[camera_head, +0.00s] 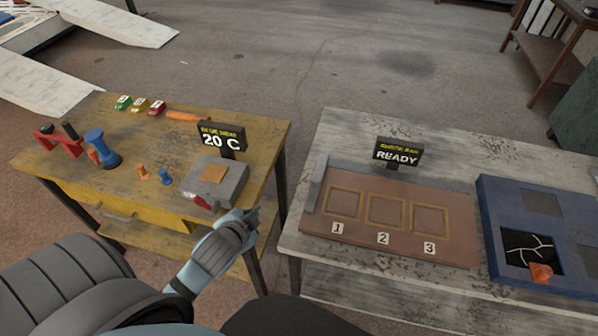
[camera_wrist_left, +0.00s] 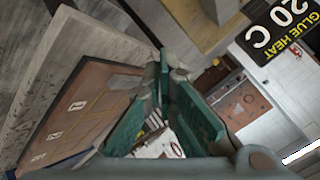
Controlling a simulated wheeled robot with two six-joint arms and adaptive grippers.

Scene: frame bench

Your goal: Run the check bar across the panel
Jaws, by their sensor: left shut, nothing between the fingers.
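The brown panel (camera_head: 405,246) lies on the grey bench, with three yellow-outlined squares marked 1, 2 and 3. It also shows at the left of the left wrist view (camera_wrist_left: 88,98). A narrow grey bar (camera_head: 316,186), probably the check bar, lies along the panel's left edge. A sign (camera_head: 397,153) behind the panel reads READY. My left gripper (camera_head: 254,214) is shut and empty, over the gap between the two tables, left of the panel and apart from it. Its green fingers (camera_wrist_left: 164,72) meet at the tips in the left wrist view. My right gripper is out of view.
The yellow table (camera_head: 120,187) on the left holds a grey heater block (camera_head: 232,188) near my left gripper, a 20 C sign (camera_head: 221,138), a blue spool-like tool (camera_head: 101,148) and small coloured pieces. A blue frame (camera_head: 490,225) with dark openings lies right of the panel.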

